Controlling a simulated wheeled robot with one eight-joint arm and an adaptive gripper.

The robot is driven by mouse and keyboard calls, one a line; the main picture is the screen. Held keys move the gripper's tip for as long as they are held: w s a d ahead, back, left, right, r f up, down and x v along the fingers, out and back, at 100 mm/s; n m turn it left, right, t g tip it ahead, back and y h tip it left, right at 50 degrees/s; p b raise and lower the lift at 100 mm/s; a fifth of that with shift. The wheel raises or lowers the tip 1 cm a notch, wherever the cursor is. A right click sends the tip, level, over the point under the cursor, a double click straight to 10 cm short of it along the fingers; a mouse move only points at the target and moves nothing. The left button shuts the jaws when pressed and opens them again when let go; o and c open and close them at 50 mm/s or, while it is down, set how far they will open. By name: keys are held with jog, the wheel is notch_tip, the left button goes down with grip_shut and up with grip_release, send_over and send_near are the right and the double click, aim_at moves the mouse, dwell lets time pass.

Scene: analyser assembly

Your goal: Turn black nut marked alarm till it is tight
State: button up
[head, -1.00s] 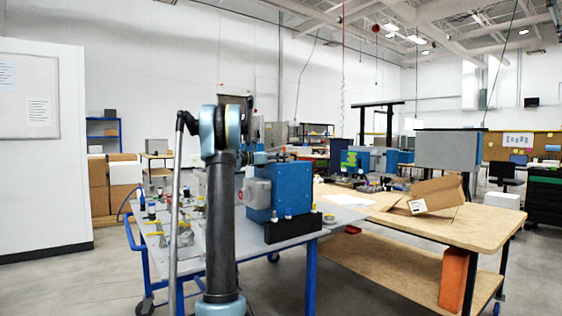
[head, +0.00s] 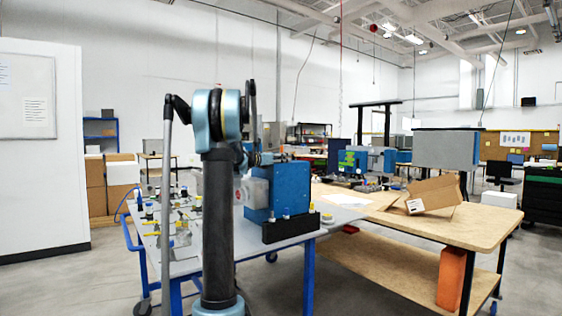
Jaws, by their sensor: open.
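The blue analyser box (head: 283,190) stands on the grey cart table (head: 292,239), with a grey housing (head: 253,198) on its left side. No black nut marked alarm can be made out at this distance. Part of the box's left side is behind my arm. Small fittings below the box's front are too small to identify. My upright arm fills the middle of the head view. Its far part runs behind the column toward the box, and my gripper is hidden there.
Several small fittings with yellow and blue parts (head: 182,232) lie on the cart's left side. A wooden workbench (head: 455,226) adjoins on the right, with an open cardboard box (head: 435,195) and an orange block (head: 452,280) beneath. Open floor lies in front.

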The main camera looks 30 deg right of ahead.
jog(key=n+t, duration=0.1)
jog(key=t, duration=0.1)
jog(key=n+t+y, duration=0.1)
jog(key=n+t, duration=0.1)
jog(key=shift+s+t+y, duration=0.2)
jog(key=shift+t+y, duration=0.1)
jog(key=shift+t, duration=0.1)
jog(key=shift+s+d+n+t+y, duration=0.15)
jog(key=shift+n+t+y, duration=0.55)
jog(key=shift+n+t, duration=0.4)
jog(key=shift+d+n+t+y, duration=0.1)
jog(key=shift+n+t+y, duration=1)
jog(key=shift+t+y, duration=0.3)
jog(key=shift+c, duration=0.6)
jog(key=c, duration=0.9)
jog(key=shift+o, duration=0.2)
